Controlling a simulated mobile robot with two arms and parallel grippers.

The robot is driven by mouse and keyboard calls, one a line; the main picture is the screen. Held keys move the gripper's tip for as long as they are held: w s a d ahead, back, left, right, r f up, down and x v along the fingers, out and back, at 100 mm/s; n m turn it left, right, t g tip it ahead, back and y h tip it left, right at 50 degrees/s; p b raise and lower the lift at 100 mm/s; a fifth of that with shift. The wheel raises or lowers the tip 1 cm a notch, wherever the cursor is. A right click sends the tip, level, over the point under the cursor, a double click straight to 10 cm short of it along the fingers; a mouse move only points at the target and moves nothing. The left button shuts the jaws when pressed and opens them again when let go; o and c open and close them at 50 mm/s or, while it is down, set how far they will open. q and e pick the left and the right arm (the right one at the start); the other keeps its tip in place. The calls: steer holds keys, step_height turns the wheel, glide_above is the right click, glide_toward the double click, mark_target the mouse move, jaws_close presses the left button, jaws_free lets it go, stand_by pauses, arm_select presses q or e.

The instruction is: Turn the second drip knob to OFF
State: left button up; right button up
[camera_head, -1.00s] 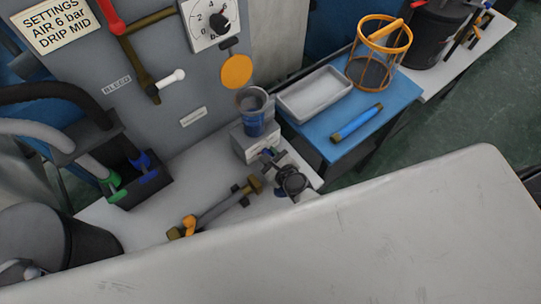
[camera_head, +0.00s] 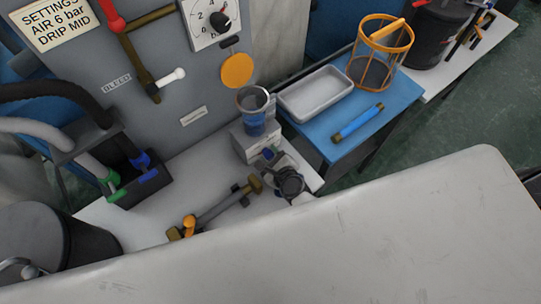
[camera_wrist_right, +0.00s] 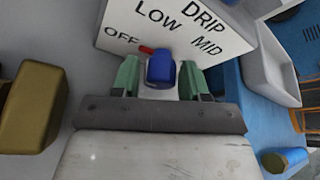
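The blue drip knob (camera_wrist_right: 161,70) sits on a white plate (camera_wrist_right: 185,30) lettered DRIP, OFF, LOW and MID. Its red pointer points left, towards the OFF lettering. My right gripper (camera_wrist_right: 159,80) has its green fingertips on either side of the knob, with small gaps showing, so it looks open around it. In the head view my dark right gripper (camera_head: 269,163) is at the white block (camera_head: 243,144) under the clear cup; the knob is mostly hidden there. My left gripper is not in view.
A clear cup with blue liquid (camera_head: 254,112) stands on the block. A brass-ended pipe (camera_head: 220,206) lies close left of the gripper. A blue table (camera_head: 318,138) with a white tray (camera_head: 317,112) is to the right. A brass part (camera_wrist_right: 33,107) shows left in the wrist view.

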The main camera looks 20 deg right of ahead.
steer(key=p+v, duration=0.1)
steer(key=v, duration=0.9)
steer(key=shift+s+r, duration=0.15)
steer(key=shift+s, duration=0.2)
